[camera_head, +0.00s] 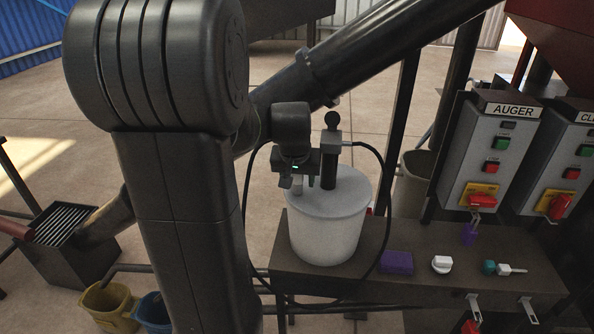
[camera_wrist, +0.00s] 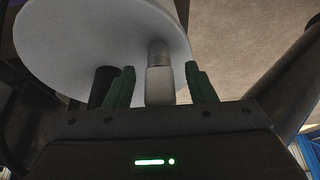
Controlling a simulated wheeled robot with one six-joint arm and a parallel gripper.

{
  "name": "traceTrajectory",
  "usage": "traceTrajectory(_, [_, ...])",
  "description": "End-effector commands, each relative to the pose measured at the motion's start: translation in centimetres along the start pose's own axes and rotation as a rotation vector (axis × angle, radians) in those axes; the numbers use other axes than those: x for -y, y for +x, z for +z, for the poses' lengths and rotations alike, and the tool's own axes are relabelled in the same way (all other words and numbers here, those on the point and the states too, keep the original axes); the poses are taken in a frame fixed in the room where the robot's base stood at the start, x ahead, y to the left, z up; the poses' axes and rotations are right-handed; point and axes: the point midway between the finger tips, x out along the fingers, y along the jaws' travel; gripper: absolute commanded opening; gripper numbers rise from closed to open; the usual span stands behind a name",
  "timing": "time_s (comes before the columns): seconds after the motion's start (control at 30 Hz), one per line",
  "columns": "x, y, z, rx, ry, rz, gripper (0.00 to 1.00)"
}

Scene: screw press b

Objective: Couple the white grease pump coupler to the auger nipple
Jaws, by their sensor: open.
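My gripper (camera_head: 298,183) is open above the white grease pump bucket (camera_head: 328,236), near the left of its lid. The white coupler (camera_wrist: 160,84), with a grey metal upper part, stands between the two green fingers in the wrist view; a gap shows on each side. Its white tip (camera_head: 297,188) shows small beside the fingers in the head view. A dark pump cylinder (camera_head: 331,158) rises from the lid, and a black hose (camera_head: 384,190) loops from it. The dark diagonal auger tube (camera_head: 360,62) passes behind my arm. I cannot make out the nipple.
The bucket stands on a brown bench (camera_head: 420,290) with a purple block (camera_head: 397,262), a white knob (camera_head: 441,264) and a teal-and-white part (camera_head: 490,268). The AUGER control box (camera_head: 490,150) stands right. Yellow (camera_head: 108,305) and blue buckets (camera_head: 155,312) sit lower left.

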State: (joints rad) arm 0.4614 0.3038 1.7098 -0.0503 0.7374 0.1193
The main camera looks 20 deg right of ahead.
Motion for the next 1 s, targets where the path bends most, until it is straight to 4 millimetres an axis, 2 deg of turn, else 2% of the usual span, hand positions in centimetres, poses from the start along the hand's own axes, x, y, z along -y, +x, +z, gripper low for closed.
traceTrajectory(0.3, [-0.01,0.35,0.02,0.0,0.0,0.0,0.5])
traceTrajectory(0.5, [0.0,0.33,0.01,0.0,0.0,0.0,0.11])
traceTrajectory(0.57, [0.0,0.33,0.01,0.0,0.0,0.0,0.01])
traceTrajectory(0.6, [0.0,0.32,0.01,0.0,0.0,0.0,0.2])
traceTrajectory(0.7, [0.0,0.32,0.0,0.0,0.0,0.0,0.01])
traceTrajectory(1.0, [0.0,-0.12,-0.2,-0.001,0.0,0.0,0.0])
